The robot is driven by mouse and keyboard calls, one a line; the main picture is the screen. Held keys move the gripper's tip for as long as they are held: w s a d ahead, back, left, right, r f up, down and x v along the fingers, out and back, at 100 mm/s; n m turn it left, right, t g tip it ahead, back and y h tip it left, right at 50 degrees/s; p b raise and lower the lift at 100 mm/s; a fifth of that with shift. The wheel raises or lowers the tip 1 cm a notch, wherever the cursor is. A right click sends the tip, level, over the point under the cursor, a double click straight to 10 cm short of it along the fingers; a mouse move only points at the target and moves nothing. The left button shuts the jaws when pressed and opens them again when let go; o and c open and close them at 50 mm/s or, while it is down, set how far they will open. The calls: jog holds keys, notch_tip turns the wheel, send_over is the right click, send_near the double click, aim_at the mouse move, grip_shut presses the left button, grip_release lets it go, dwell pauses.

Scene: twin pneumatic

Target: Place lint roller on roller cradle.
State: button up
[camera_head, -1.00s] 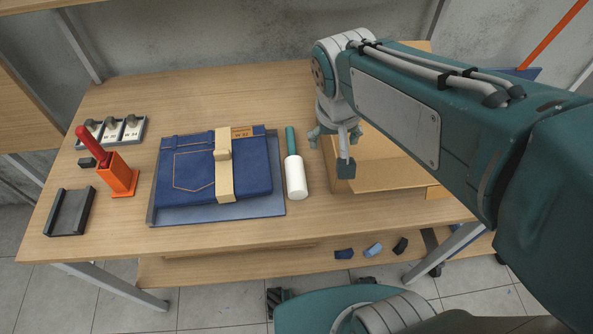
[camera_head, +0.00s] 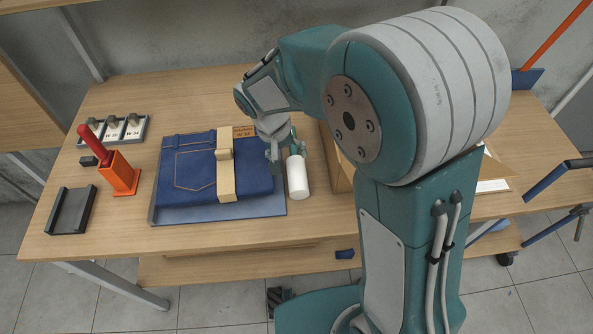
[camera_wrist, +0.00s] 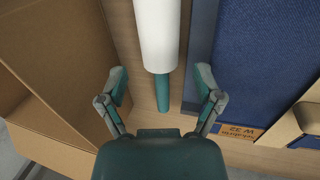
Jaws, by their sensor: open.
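The lint roller (camera_head: 297,178) lies on the table just right of the folded jeans, its white roll toward the table's front edge. In the wrist view its white roll (camera_wrist: 158,35) and teal handle (camera_wrist: 162,92) show. My gripper (camera_head: 275,160) is over the handle end and hides the handle in the head view. In the wrist view my gripper (camera_wrist: 163,85) is open, one finger on each side of the handle, not closed on it. A dark grey open-ended tray (camera_head: 71,211), which looks like the roller cradle, stands empty at the table's front left.
Folded jeans (camera_head: 187,170) with a tan band lie on a blue-grey board (camera_head: 220,211). A cardboard box (camera_wrist: 60,60) stands close on the handle's other side. An orange holder (camera_head: 119,174) with a red-handled tool and a rack of weights (camera_head: 113,130) stand at left.

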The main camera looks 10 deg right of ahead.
aim_at(294, 167)
jog(key=x, duration=0.6)
jog(key=shift+f, duration=0.1)
jog(key=c, duration=1.1)
